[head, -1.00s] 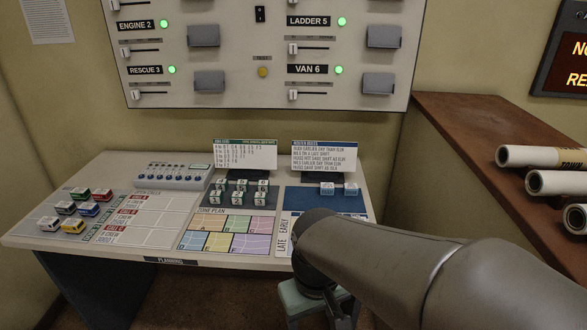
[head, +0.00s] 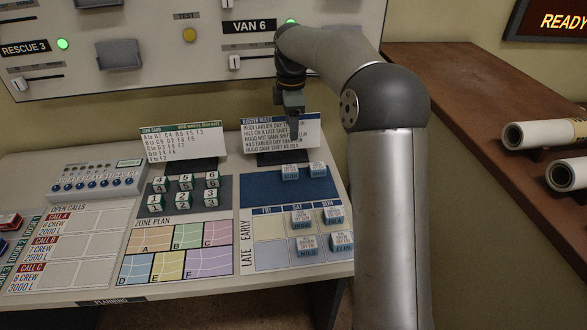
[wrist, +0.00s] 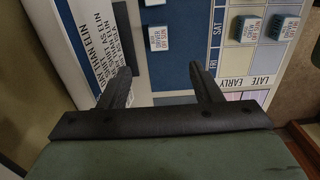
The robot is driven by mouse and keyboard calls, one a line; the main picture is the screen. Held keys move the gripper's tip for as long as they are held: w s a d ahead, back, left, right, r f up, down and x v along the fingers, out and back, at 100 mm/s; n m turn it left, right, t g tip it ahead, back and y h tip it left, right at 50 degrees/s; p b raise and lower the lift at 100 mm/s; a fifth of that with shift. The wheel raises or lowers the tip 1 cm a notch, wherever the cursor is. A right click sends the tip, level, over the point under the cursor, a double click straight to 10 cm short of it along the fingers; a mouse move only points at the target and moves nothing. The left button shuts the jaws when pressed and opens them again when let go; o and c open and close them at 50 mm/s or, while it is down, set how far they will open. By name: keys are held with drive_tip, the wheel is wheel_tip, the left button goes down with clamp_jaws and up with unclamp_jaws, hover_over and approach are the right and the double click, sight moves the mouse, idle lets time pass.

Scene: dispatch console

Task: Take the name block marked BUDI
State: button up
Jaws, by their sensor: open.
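Small pale-blue and white name blocks stand on the desk. Two are on the dark blue pad (head: 262,193): a left one (head: 290,172) and a right one (head: 317,169). Several more stand on the roster grid in the SAT and SUN columns, including a SAT early block (head: 302,218) and a SUN early block (head: 333,215). I cannot surely read which is BUDI. My gripper (head: 294,132) is above the back of the pad, in front of the rules card. In the wrist view its fingers (wrist: 160,72) are apart and empty; a pad block (wrist: 159,38) shows beyond them.
The roster rules card (head: 282,133) stands close behind my gripper. A zone card (head: 181,141) and several number blocks (head: 183,190) stand to the left. The zone plan (head: 178,250) is clear. Rolled papers (head: 541,134) lie on the brown shelf at the right.

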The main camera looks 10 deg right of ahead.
hover_over(292, 168)
wheel_tip(292, 168, down, 9)
drive_tip(key=shift+s+f, duration=0.15)
drive_tip(key=shift+f+p, duration=0.65)
drive_tip(key=shift+f, duration=2.1)
drive_tip(key=c, duration=1.1)
drive_tip(key=shift+o, duration=0.2)
drive_tip(key=shift+r, duration=0.1)
